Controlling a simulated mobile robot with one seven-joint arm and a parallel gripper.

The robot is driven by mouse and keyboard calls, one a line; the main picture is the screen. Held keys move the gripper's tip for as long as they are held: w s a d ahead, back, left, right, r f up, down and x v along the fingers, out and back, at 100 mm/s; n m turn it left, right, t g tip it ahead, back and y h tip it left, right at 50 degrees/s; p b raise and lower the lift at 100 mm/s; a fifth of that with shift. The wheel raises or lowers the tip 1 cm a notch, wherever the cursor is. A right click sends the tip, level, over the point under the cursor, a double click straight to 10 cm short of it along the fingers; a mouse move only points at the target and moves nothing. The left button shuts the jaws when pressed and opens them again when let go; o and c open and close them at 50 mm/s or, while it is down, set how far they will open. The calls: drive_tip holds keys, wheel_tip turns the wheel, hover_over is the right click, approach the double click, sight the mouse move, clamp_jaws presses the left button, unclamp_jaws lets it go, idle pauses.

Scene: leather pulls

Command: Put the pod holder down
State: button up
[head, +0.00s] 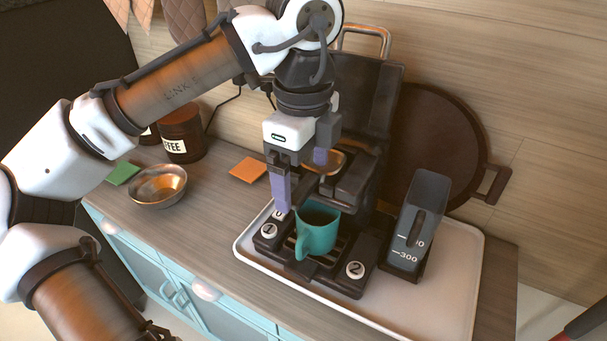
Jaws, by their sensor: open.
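My gripper (301,177) is open, its two purple fingers pointing down at the front left of the dark coffee machine (378,100). No object shows clearly between the fingers. A copper-coloured round part (334,161) sits in the machine's head, just right of the far finger and partly hidden by it. It may be the pod holder, but I cannot tell for sure. A teal mug (318,232) stands upright on the machine's drip grate, below and to the right of the near finger.
A white tray (452,303) carries the machine and a dark water tank (422,215). A metal bowl (157,186), orange coaster (248,169), green coaster (123,173) and coffee jar (181,133) stand left. A round dark board (436,135) leans behind. The counter between bowl and tray is clear.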

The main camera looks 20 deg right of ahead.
sight(304, 186)
wheel_tip(304, 186, up, 11)
idle(0.3)
